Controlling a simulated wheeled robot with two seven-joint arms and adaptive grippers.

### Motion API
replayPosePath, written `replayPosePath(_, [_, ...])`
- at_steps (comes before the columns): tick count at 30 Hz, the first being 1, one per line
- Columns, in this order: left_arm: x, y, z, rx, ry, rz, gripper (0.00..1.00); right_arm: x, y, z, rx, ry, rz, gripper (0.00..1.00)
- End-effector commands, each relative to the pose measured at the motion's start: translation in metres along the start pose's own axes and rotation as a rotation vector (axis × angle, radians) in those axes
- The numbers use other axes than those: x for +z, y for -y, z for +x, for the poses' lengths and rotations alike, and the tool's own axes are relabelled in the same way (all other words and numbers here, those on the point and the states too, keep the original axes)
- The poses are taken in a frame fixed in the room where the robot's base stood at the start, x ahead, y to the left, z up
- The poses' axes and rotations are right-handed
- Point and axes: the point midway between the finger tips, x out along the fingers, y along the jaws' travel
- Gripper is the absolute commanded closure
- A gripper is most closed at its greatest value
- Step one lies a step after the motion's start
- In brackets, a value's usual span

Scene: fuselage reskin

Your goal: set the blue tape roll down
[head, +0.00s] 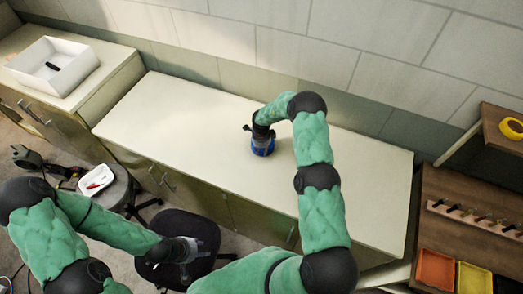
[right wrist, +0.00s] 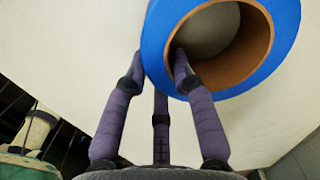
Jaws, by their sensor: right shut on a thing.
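The blue tape roll (head: 262,149) is at the middle of the long pale counter (head: 205,130), below my right gripper (head: 261,138). In the right wrist view the roll (right wrist: 158,50) shows a blue outer band and a brown cardboard core. My right gripper (right wrist: 160,75) is shut on its wall, with one finger inside the core and the others outside. I cannot tell whether the roll touches the counter. My left gripper (head: 188,250) hangs low over a black chair, away from the roll; its fingers are too small to read.
The counter is clear around the roll. A white bin (head: 53,66) stands on the left cabinet. A round stool (head: 103,190) holds a white tray (head: 97,180). The black chair (head: 168,228) stands in front. Red and yellow trays (head: 436,270) and a yellow roll (head: 511,128) are at the right.

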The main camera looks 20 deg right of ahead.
Motion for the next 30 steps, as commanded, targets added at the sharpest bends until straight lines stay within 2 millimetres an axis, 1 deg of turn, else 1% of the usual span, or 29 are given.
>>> replayPosePath(6, [0.0, 0.001, 0.003, 0.0, 0.0, 0.0, 0.6, 0.0, 0.0, 0.003, 0.001, 0.0, 0.0, 1.0])
replayPosePath(7, [0.0, 0.001, 0.002, 0.0, 0.0, 0.0, 0.6, 0.0, -0.001, 0.003, 0.002, 0.0, 0.0, 0.68])
replayPosePath(9, [0.0, 0.001, 0.002, 0.0, 0.0, 0.0, 0.6, 0.0, -0.001, 0.003, 0.001, 0.0, 0.0, 0.51])
replayPosePath(19, [0.0, 0.001, 0.001, 0.0, 0.0, 0.0, 0.6, 0.0, -0.001, 0.002, 0.001, 0.0, 0.0, 0.51])
replayPosePath(23, [0.0, 0.0, 0.0, 0.0, 0.0, 0.0, 0.6, 0.0, 0.001, -0.004, -0.001, 0.0, 0.0, 0.51])
replayPosePath(26, [0.0, 0.001, 0.002, 0.0, 0.0, 0.0, 0.6, 0.0, 0.001, -0.014, -0.001, 0.0, 0.0, 0.51])
replayPosePath(30, [0.0, 0.002, 0.005, 0.0, 0.0, 0.0, 0.6, 0.0, 0.001, -0.036, -0.003, 0.001, 0.001, 0.51])
